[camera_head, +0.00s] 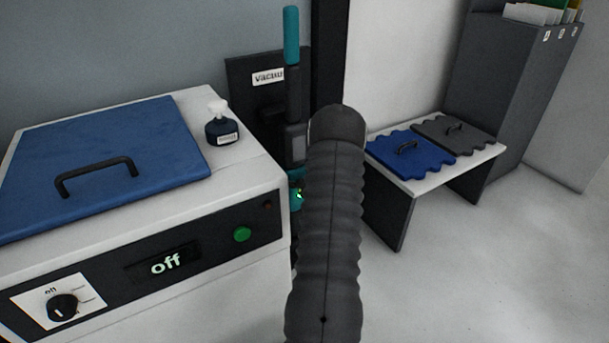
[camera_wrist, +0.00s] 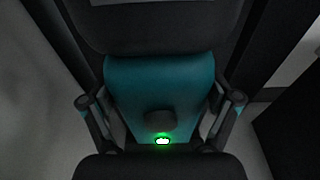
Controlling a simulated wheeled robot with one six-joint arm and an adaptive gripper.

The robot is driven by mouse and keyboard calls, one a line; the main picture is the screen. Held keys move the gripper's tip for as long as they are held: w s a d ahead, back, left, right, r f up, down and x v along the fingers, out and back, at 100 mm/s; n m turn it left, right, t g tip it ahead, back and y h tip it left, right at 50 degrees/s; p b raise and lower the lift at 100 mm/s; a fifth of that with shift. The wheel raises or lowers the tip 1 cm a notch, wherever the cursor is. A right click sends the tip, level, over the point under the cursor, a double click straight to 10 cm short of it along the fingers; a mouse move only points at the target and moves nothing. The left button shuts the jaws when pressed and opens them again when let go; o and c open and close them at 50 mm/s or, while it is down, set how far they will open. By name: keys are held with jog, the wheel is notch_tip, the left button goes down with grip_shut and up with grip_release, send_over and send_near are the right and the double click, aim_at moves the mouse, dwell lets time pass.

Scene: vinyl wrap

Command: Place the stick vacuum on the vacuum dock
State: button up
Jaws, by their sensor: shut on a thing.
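The stick vacuum stands upright, with a teal handle top (camera_head: 291,35) and a dark shaft below it. Its teal body fills the middle of the wrist view (camera_wrist: 160,80). My gripper (camera_wrist: 160,112) is shut on this teal part, one finger on each side. In the head view my dark arm hides the gripper and much of the vacuum's lower part. The vacuum dock (camera_head: 240,77) is a dark panel with a white label against the wall. The vacuum is in front of the panel, overlapping the label's right end. I cannot tell whether it touches the dock.
A white machine (camera_head: 222,285) with a blue lid (camera_head: 110,150) and an "off" display stands at left. A dark bottle (camera_head: 221,126) sits on it. At right are a low bench (camera_head: 425,183) with two wavy-edged lids and a grey cabinet (camera_head: 510,90). The right floor is clear.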

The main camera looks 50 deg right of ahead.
jog(key=shift+w+f, duration=0.3)
jog(key=shift+f, duration=0.45)
jog(key=shift+w+f, duration=0.3)
jog(key=shift+f, duration=0.5)
jog(key=shift+w+f, duration=0.3)
jog(key=shift+f, duration=0.55)
jog(key=o, duration=1.6)
jog(key=shift+f, duration=0.15)
jog(key=shift+c, duration=0.2)
jog(key=v, duration=1.2)
